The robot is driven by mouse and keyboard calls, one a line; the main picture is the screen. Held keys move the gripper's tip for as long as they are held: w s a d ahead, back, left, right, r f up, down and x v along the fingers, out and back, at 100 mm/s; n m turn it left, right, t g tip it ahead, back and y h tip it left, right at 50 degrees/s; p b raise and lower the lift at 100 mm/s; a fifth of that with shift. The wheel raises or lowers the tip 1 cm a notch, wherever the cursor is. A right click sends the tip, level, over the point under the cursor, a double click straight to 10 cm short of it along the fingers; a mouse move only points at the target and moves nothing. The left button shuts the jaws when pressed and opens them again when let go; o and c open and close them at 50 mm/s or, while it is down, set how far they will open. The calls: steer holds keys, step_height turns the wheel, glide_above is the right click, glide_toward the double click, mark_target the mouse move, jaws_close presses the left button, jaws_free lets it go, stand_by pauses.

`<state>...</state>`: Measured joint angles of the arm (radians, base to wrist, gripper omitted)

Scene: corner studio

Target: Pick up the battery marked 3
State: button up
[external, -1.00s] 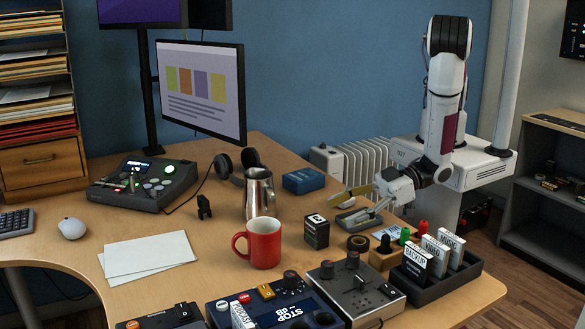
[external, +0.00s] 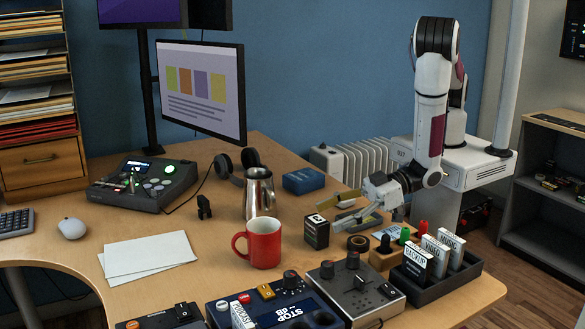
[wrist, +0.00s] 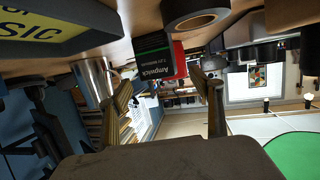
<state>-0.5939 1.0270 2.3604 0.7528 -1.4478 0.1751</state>
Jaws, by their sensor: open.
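A small black box-shaped battery (external: 316,232) with a pale top mark stands upright on the desk, left of my gripper. The mark is too small to read. In the wrist view, the black labelled battery (wrist: 153,58) appears upside down, beyond and between my spread fingers. My gripper (external: 338,213) is open and empty, low over the desk, its fingers pointing left toward the battery and apart from it. Its two fingers also show in the wrist view (wrist: 165,92).
A red mug (external: 264,243) stands just left of the battery, and a steel pitcher (external: 259,193) behind it. A tape roll (external: 358,243) lies to its right. A blue box (external: 303,180) is farther back. A black tray (external: 455,277) holds several labelled blocks at right.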

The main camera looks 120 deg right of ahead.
mark_target(319, 218)
steer(key=shift+x, duration=2.2)
steer(key=shift+d+r, duration=0.1)
steer(key=shift+r, duration=0.05)
steer(key=c, duration=1.4)
